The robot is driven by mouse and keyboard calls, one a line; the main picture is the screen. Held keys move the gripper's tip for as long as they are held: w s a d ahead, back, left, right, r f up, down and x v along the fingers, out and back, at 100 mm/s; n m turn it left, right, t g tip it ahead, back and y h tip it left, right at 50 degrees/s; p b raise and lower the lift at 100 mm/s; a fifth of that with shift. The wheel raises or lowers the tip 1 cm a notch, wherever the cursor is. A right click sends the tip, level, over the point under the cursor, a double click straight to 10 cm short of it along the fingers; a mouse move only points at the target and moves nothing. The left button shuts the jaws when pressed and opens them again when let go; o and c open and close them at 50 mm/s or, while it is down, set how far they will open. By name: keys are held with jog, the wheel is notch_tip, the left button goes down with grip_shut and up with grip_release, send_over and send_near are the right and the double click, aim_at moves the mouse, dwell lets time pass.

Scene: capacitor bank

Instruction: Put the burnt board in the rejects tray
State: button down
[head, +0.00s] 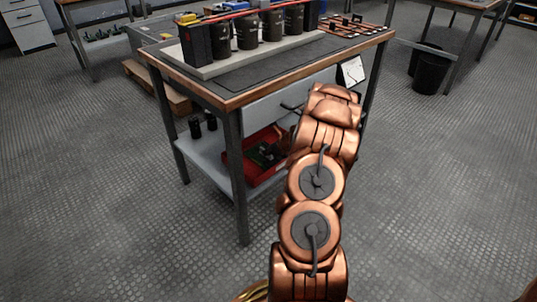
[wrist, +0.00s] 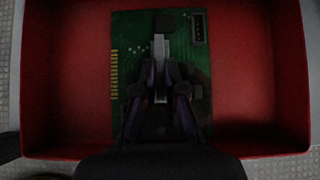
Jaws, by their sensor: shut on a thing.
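The green circuit board (wrist: 126,70) is inside the outline of the red tray (wrist: 65,85) in the wrist view, with gold contacts along its left edge. Burn marks on it are hard to make out in the dim light. My gripper (wrist: 161,78) is over the board's middle, shut on it around a raised grey part. I cannot tell whether the board rests on the tray floor or hangs just above it. In the head view the board (head: 264,153) shows in the red tray (head: 236,163) on the bench's lower shelf; my arm hides the gripper there.
The workbench (head: 240,97) has its top close above the shelf, with a row of dark capacitors (head: 246,30) on a pale base. Small black cylinders (head: 203,124) stand on the shelf (head: 203,153) left of the tray. A front leg (head: 239,180) stands near the tray. A black bin (head: 430,72) is at right.

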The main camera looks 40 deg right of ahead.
jog(key=shift+f, duration=0.2)
jog(key=c, duration=1.2)
grip_release()
jog(key=shift+c, duration=0.2)
jog(key=shift+r, duration=0.1)
jog(key=p+v, duration=0.5)
jog(key=v, duration=0.7)
jog(key=shift+a, duration=0.1)
